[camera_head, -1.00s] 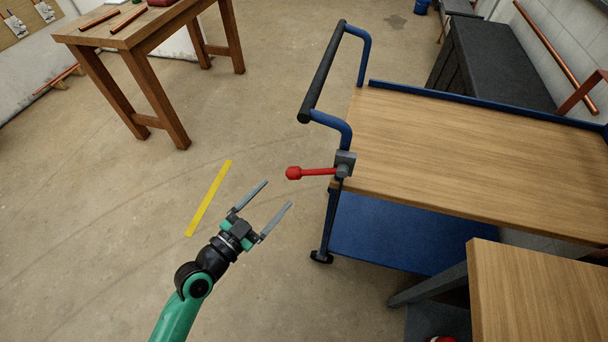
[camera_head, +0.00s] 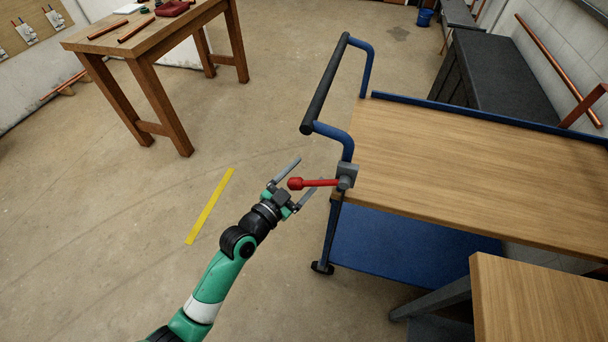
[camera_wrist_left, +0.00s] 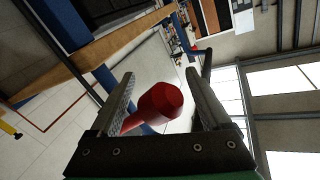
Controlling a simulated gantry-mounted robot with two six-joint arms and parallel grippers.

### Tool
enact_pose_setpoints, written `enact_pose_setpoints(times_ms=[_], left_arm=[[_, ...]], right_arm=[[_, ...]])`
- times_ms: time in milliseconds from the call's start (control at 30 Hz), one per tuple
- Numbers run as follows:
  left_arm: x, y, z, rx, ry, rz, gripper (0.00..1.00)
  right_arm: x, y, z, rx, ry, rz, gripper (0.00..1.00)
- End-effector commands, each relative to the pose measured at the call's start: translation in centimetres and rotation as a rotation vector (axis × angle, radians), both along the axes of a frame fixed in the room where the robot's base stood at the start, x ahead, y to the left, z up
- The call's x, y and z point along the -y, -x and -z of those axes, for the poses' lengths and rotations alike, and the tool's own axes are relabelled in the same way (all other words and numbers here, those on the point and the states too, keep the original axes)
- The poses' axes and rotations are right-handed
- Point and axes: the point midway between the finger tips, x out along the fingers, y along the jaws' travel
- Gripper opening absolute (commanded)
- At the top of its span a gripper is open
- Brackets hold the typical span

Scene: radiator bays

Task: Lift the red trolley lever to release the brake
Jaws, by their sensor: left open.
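The red lever (camera_head: 318,183) sticks out to the left from a grey bracket (camera_head: 347,174) at the corner of the trolley. Its round knob is at the free end. My left gripper (camera_head: 311,176) is open, with the lever's knob end between its fingers in the head view. In the left wrist view the red knob (camera_wrist_left: 161,102) shows between the two open fingers (camera_wrist_left: 160,95), apart from the right one; whether it touches the left one I cannot tell. The trolley (camera_head: 450,165) has a wooden top, a blue frame and a black handle bar. My right gripper is not in view.
A wooden workbench (camera_head: 140,40) stands at the upper left. Another wooden table top (camera_head: 535,310) is at the lower right, close to the trolley. A yellow strip (camera_head: 210,206) lies on the floor.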

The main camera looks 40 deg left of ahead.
Motion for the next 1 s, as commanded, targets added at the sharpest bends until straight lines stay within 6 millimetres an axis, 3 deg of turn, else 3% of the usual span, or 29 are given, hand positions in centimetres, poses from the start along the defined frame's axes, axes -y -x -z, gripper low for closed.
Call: enact_pose_setpoints(times_ms=[67,533,1000], left_arm=[[0.0,0.03,0.0,0.0,0.0,0.0,0.81],[-0.01,0.06,0.01,0.0,0.001,0.0,0.0],[0.2,-0.07,-0.23,-0.005,-0.008,0.005,0.0]], right_arm=[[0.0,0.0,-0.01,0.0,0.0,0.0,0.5],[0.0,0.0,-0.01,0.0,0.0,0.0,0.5],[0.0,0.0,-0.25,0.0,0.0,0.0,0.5]])
